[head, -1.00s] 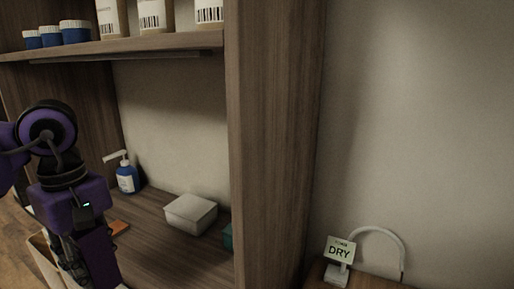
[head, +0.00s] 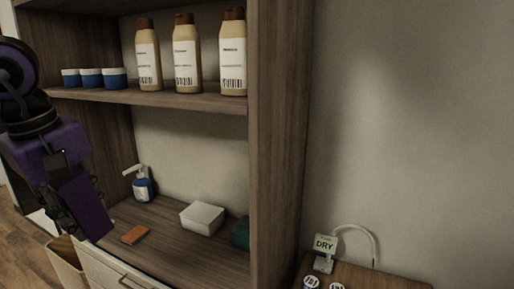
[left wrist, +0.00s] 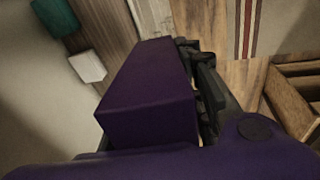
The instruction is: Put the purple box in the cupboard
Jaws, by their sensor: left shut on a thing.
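The purple box (head: 84,208) is in my left gripper (head: 62,205) at the left of the head view. The box hangs tilted in front of the cupboard's left side. In the left wrist view the box (left wrist: 150,92) fills the middle, with the dark fingers of the left gripper (left wrist: 204,88) shut on it. The wooden cupboard (head: 279,140) has an open front, with an upper shelf (head: 190,98) and a lower surface (head: 165,232). My right gripper is not in view.
Tan bottles (head: 186,55) and blue jars (head: 92,78) stand on the upper shelf. Below are a blue pump bottle (head: 143,188), an orange block (head: 135,235), a white box (head: 202,218) and a green object (head: 240,233).

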